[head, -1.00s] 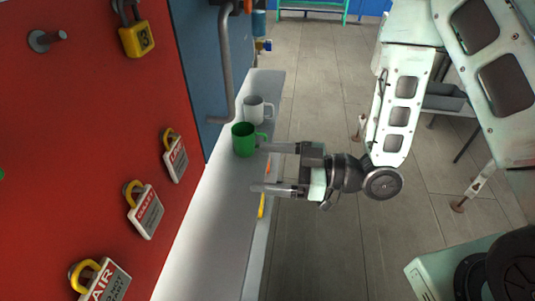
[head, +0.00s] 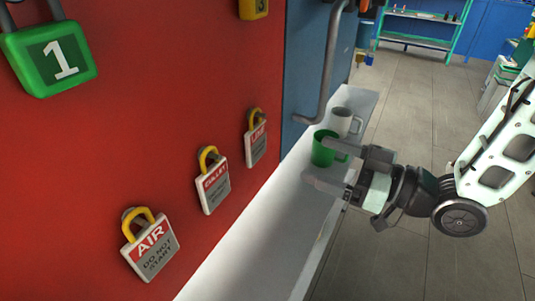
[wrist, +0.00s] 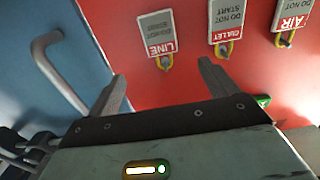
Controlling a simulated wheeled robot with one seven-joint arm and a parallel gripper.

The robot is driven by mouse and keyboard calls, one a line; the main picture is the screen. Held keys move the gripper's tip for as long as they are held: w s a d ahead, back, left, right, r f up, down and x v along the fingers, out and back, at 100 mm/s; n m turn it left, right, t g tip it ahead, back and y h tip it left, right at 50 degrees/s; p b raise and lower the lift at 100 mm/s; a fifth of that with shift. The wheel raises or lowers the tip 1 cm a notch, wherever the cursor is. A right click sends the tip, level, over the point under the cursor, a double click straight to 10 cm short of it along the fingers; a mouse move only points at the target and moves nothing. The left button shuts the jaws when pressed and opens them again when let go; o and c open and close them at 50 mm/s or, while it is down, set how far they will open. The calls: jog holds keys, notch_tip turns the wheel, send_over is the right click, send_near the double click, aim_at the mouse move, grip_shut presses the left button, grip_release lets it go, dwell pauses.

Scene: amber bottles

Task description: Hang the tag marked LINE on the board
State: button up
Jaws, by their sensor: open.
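The LINE tag (head: 257,143) is a white and red plate with a yellow hoop. It hangs from a peg on the red board (head: 130,120), the farthest of three tags in the head view. The wrist view shows the LINE tag (wrist: 158,34) upside down, just beyond the fingertips. My gripper (head: 318,161) is open and empty, to the right of the tag in the head view and over the ledge. In the wrist view my gripper (wrist: 162,72) points at the board, apart from the tag.
The CULLET tag (head: 213,187) and AIR tag (head: 151,247) hang nearer. A green padlock (head: 48,62) marked 1 and a yellow padlock (head: 253,8) are higher. A green mug (head: 322,153) and a grey mug (head: 341,122) stand on the pale ledge (head: 235,265). A handle (head: 328,75) juts from the blue panel.

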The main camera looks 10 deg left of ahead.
aim_at(259, 133)
jog(key=p+x, duration=0.3)
jog(key=x, duration=0.7)
jog(key=shift+a+r, duration=0.1)
jog(key=shift+a, duration=0.25)
jog(key=shift+w+a+p, duration=0.3)
jog(key=shift+a, duration=0.35)
jog(key=shift+c, duration=0.3)
jog(key=c, duration=1)
jog(key=shift+r, duration=0.45)
